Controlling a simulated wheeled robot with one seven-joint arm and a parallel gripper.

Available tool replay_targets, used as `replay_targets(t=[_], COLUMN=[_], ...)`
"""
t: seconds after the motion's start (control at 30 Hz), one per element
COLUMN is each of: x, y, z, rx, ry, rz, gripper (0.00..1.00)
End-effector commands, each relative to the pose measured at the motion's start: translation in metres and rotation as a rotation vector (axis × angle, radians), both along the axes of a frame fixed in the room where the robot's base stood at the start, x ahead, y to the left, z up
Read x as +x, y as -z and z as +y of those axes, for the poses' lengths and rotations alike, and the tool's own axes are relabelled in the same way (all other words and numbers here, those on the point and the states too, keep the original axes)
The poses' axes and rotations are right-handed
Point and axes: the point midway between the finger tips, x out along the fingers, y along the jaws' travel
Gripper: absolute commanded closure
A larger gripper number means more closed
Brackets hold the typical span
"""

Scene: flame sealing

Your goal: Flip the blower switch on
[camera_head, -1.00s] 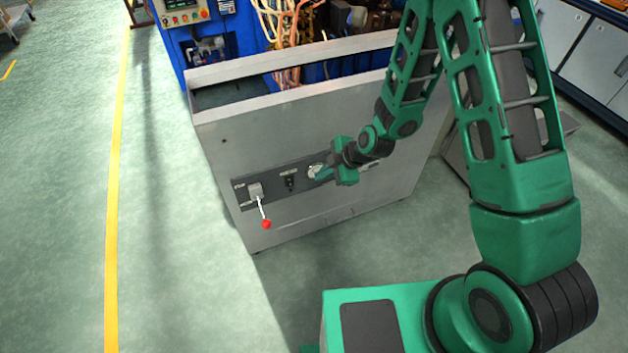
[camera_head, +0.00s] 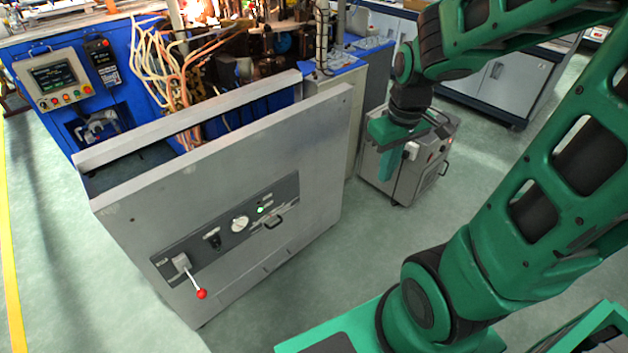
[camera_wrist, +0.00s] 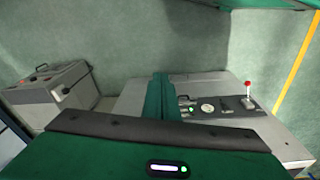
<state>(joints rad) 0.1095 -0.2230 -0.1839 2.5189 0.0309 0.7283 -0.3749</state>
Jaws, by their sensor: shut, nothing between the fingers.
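My gripper (camera_head: 387,165) is shut and empty, fingers pointing down, in front of a grey box unit (camera_head: 382,190) at the right in the head view. I cannot tell which of these, if any, is the blower switch. In the wrist view, the shut fingers (camera_wrist: 160,95) point away, with the grey box (camera_wrist: 58,95) to their left. The large grey cabinet (camera_head: 300,150) has a dark panel with a black switch (camera_head: 213,240), gauge (camera_head: 240,224) and lit green light (camera_head: 260,210).
A lever with a red knob (camera_head: 201,294) sticks out from the panel's left end. White cupboards (camera_head: 510,85) stand at the back right. Floor (camera_head: 350,245) is clear between cabinet and box.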

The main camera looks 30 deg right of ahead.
Motion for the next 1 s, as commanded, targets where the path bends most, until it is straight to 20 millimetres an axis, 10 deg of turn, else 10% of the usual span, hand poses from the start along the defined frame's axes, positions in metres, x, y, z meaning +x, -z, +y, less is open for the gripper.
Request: replay_targets(t=[0.4, 1.0], x=[-0.117, -0.124], y=[-0.044, -0.045], z=[-0.021, -0.021], rx=[0.050, 0.054], ry=[0.578, 0.618], rz=[0.092, 0.101], gripper=[1.00, 1.00])
